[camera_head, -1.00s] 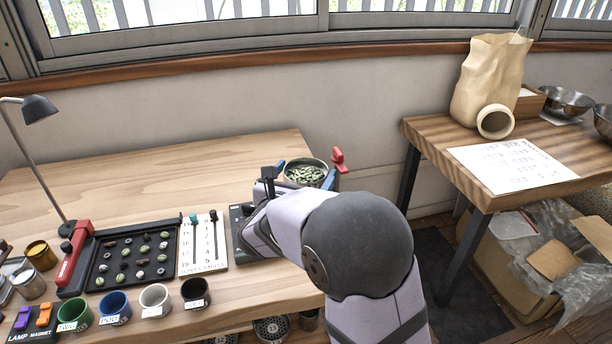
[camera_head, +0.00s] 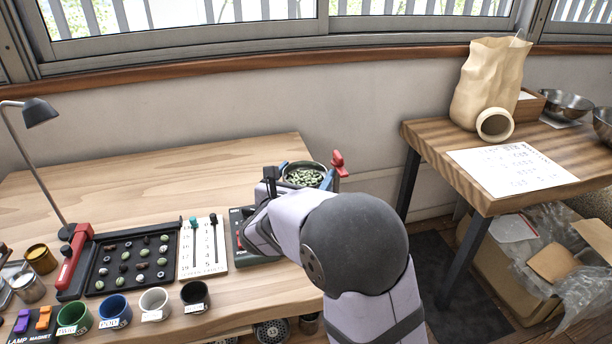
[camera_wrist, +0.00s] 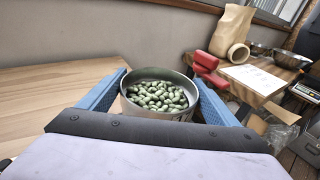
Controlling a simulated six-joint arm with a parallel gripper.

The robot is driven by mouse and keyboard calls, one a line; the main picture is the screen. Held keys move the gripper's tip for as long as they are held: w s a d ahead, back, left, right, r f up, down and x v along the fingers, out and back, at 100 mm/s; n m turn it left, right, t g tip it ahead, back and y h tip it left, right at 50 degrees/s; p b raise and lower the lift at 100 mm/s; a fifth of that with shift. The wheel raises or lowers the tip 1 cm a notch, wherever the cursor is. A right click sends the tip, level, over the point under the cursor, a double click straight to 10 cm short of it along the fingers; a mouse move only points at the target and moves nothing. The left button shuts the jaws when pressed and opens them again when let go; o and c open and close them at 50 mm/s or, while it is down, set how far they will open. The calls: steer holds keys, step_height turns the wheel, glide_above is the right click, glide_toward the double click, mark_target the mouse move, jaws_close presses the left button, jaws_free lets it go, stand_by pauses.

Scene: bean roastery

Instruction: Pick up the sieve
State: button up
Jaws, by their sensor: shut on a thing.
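The sieve (camera_head: 304,184) is a round metal pan full of small green beans. It sits between the blue fingers of my gripper (camera_head: 300,179) near the right end of the wooden bench. In the wrist view the sieve (camera_wrist: 153,78) shows upright between both fingers, its rim level and its beans inside. My gripper (camera_wrist: 160,90) is shut on it. A red piece (camera_head: 339,162) shows just right of the sieve; I cannot tell whether it joins it. My arm and the near finger hide the sieve's underside, so any gap to the bench is unclear.
A flat dark device (camera_head: 243,235) lies beside my gripper. A black bean tray (camera_head: 95,284), slider card (camera_head: 184,268) and several cups are at the bench's left front. A side table (camera_head: 440,146) with a paper bag (camera_head: 487,80) stands right. The bench's back left is clear.

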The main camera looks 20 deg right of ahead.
steer(key=shift+w+a+r, duration=0.1)
steer(key=shift+a+r, duration=0.4)
steer(key=shift+r, duration=0.05)
steer(key=a+r+p, duration=0.1)
steer(key=a+r, duration=0.5)
steer(key=a, duration=0.6)
steer(key=shift+a+r, duration=0.4)
steer(key=shift+p, duration=0.6)
